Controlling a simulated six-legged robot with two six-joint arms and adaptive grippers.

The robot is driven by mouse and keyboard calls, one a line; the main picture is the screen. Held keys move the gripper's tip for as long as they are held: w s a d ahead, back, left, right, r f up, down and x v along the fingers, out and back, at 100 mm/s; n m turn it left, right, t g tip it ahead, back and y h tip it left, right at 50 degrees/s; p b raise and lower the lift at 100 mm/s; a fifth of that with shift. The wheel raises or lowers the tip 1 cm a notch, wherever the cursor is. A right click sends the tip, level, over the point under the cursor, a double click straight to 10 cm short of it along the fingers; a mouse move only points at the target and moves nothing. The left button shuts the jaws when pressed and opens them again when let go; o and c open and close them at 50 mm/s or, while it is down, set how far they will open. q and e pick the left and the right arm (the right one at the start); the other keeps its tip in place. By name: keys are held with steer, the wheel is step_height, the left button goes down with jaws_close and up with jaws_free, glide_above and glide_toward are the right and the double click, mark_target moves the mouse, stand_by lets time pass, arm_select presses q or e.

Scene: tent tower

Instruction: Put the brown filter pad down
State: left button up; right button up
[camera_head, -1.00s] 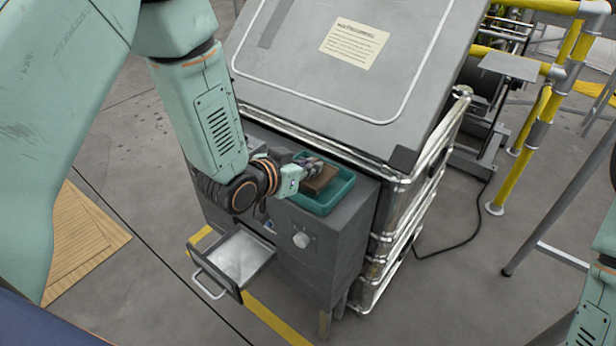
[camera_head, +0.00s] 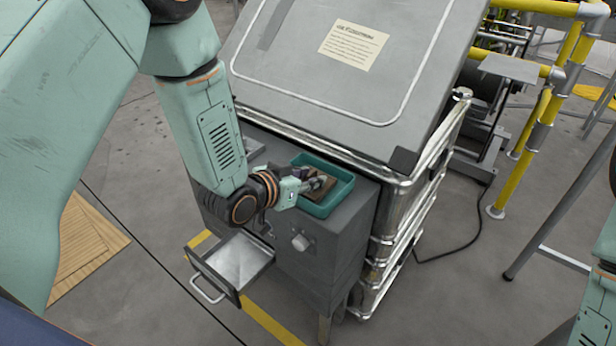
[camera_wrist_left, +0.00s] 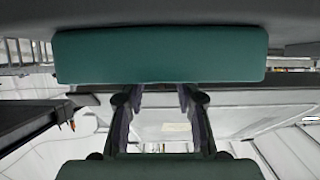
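The brown filter pad (camera_head: 322,192) is inside the teal tray (camera_head: 343,193) on top of the grey cabinet. It looks low in the tray and slightly tilted; whether it rests on the tray floor is hard to see. My left gripper (camera_head: 318,183) reaches in from the left over the near rim, with its fingertips at the pad. In the left wrist view two dark fingers stand apart, and a teal band (camera_wrist_left: 160,55) covers their ends, so any grip on the pad is hidden. My right gripper is out of view.
The cabinet (camera_head: 330,245) has a knob and an open, empty-looking drawer (camera_head: 238,262) below the tray. A large silver case (camera_head: 340,60) with a tilted lid stands behind. Yellow railings (camera_head: 530,120) are at the right.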

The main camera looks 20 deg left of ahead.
arm_select(q)
steer(key=shift+w, duration=0.1)
steer(key=shift+r, duration=0.3)
steer(key=p+v, duration=0.3)
steer(key=v, duration=0.9)
steer(key=shift+p, duration=0.4)
steer(key=shift+f, duration=0.15)
steer(key=s+f+n+g+y, duration=0.2)
steer(key=s+f+g, duration=0.4)
steer(key=s+f, duration=0.6)
steer(key=s+a+f+n+g+y, duration=0.1)
steer(key=s+f+g, duration=0.2)
steer(key=s, duration=0.5)
steer(key=s+a+f+n+g+y, duration=0.1)
steer(key=s+f+g, duration=0.2)
steer(key=s+f, duration=0.3)
steer(key=shift+s, duration=0.9)
